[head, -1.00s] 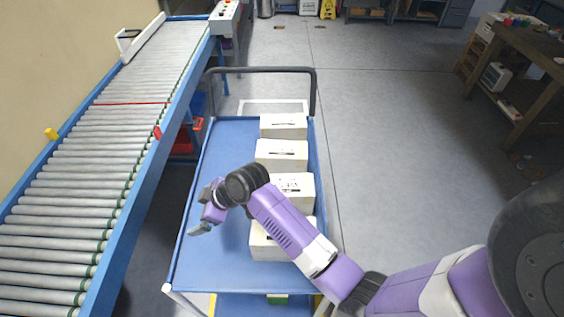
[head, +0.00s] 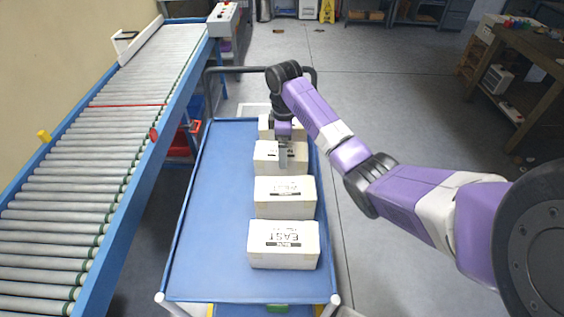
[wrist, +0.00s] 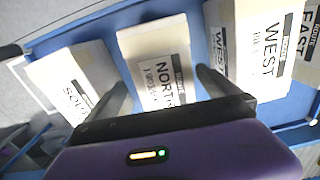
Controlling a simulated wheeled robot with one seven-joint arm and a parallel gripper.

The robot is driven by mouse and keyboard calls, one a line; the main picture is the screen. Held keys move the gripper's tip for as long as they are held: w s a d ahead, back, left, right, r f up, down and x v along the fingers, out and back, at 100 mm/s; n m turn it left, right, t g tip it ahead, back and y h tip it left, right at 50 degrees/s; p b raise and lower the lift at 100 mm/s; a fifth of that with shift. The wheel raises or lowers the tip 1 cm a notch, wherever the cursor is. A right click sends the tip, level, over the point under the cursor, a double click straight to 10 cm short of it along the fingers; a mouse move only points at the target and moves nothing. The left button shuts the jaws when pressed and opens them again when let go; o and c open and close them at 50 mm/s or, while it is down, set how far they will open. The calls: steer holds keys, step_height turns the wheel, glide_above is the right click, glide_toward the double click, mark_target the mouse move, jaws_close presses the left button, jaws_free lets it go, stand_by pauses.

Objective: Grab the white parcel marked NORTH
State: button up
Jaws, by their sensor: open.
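The white parcel marked NORTH (head: 264,160) lies on the blue cart, third from the front in a row of white parcels. In the wrist view its NORTH label (wrist: 158,72) faces me between my two fingers. My gripper (head: 284,163) points down at this parcel, with the fingers overlapping its top in the head view. In the wrist view my gripper (wrist: 162,80) is open, with one finger on each side of the parcel. I cannot tell whether the fingers touch it or how low they reach.
The SOUTH parcel (wrist: 65,85) is behind it, and the WEST parcel (head: 285,203) and EAST parcel (head: 284,253) are in front. The blue cart top (head: 218,215) is bare on the left. A roller conveyor (head: 95,160) runs along the left; a dark handle (head: 232,70) rises behind.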

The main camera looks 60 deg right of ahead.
steer(key=shift+w+a+f+p, duration=0.1)
steer(key=shift+a+f+p, duration=0.05)
steer(key=shift+f, duration=0.75)
steer(key=shift+w+a+f+p, duration=0.1)
steer(key=shift+f+p, duration=0.1)
steer(key=shift+f, duration=0.75)
steer(key=shift+a+f+p, duration=0.15)
steer(key=shift+f, duration=0.75)
steer(key=shift+r, duration=0.1)
steer(key=c, duration=1.9)
steer(key=shift+c, duration=0.2)
